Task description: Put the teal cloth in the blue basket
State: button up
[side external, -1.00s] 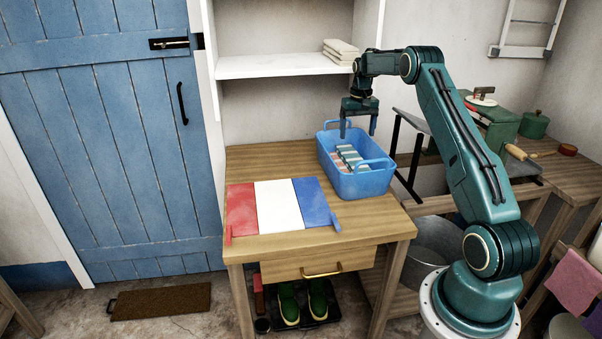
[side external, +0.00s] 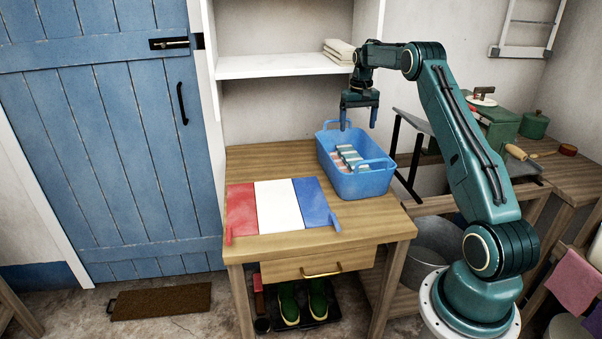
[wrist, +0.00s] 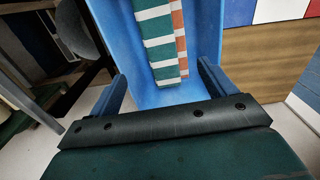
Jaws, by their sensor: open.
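The blue basket (side external: 368,184) stands on the wooden table, and it fills the middle of the wrist view (wrist: 208,38). A teal-and-white striped cloth (wrist: 158,47) lies inside the basket. An orange-and-white striped cloth (wrist: 179,42) lies right beside it, also in the basket. In the side view the striped cloths show small inside the basket. My gripper (side external: 359,120) is open and empty above the basket, fingers pointing down and apart from the cloths. Its two fingers (wrist: 162,82) show spread in the wrist view.
A red, white and blue panelled cloth or mat (side external: 278,206) lies flat on the table (side external: 325,248), left of the basket. A white shelf (side external: 285,66) with folded cream cloths (side external: 339,50) is behind my gripper. A slanted grey board (side external: 412,122) stands right of the basket.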

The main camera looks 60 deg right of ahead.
jog(key=s+a+r+n+t+h, duration=0.1)
jog(key=a+r+n, duration=0.1)
jog(key=a+r, duration=0.7)
jog(key=a+r+n+t, duration=0.1)
jog(key=a+r, duration=0.5)
jog(key=a, duration=0.5)
jog(key=s+a+r+n+t, duration=0.1)
jog(key=s+a+r, duration=0.1)
jog(key=s+a, duration=0.3)
jog(key=s+a+r+n, duration=0.1)
jog(key=s+a+r, duration=0.2)
jog(key=a, duration=0.4)
jog(key=s+a+f+n+t, duration=0.1)
jog(key=s+a+f, duration=0.2)
jog(key=s+a, duration=0.2)
jog(key=s+a+f+n+t+y, duration=0.1)
jog(key=s+a, duration=0.5)
jog(key=s, duration=0.6)
jog(key=shift+a+f+n+t, duration=0.15)
jog(key=shift+f+n+t, duration=0.15)
jog(key=shift+f+n, duration=0.55)
jog(key=shift+f, duration=0.15)
